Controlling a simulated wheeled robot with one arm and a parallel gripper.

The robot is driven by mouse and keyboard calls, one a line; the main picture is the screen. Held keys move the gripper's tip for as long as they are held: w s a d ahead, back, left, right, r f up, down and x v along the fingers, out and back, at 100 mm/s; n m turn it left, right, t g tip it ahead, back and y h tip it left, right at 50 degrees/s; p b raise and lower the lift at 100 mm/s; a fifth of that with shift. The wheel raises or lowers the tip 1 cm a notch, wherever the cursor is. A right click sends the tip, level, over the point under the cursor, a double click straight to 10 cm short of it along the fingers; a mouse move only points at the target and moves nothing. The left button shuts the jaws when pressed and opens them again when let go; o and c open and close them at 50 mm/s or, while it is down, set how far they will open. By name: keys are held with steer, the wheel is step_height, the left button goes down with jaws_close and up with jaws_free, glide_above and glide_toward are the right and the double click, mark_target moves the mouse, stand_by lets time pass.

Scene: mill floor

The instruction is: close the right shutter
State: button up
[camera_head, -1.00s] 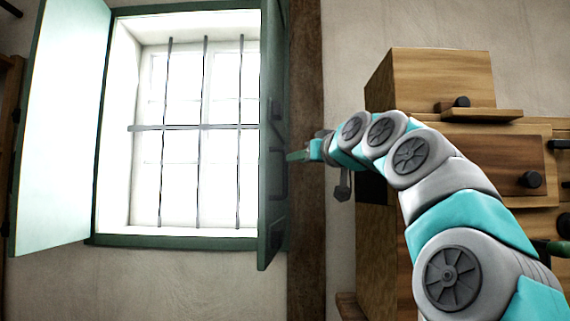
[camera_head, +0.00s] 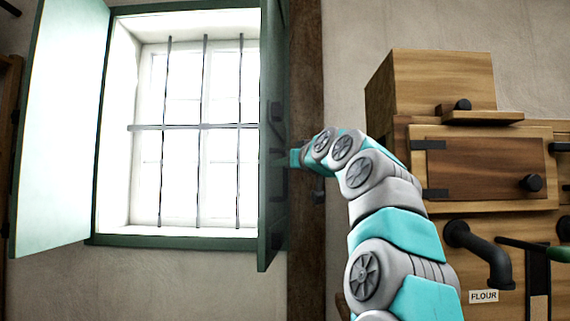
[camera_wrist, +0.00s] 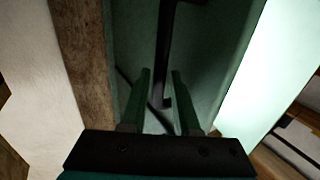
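The right shutter (camera_head: 274,60) is a dark green panel at the window's right side. It stands open, seen nearly edge-on, with dark fittings on its face. My gripper (camera_head: 292,158) is at the shutter's right side, its fingertips mostly hidden behind the panel. In the wrist view the green fingers of my gripper (camera_wrist: 161,80) are apart, pointing at the green shutter face (camera_wrist: 212,65). A black handle-like bar (camera_wrist: 163,45) runs down the shutter face in line with the gap between them. I cannot tell whether the fingers touch the bar.
The left shutter (camera_head: 62,125) stands open at the window's far left. The barred window (camera_head: 185,127) lies between the shutters. A dark wooden post (camera_head: 306,60) rises just right of the right shutter. A wooden cabinet (camera_head: 470,170) with black knobs, a pipe and a FLOUR label stands at right.

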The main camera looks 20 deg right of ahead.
jaws_close()
stand_by(1.4)
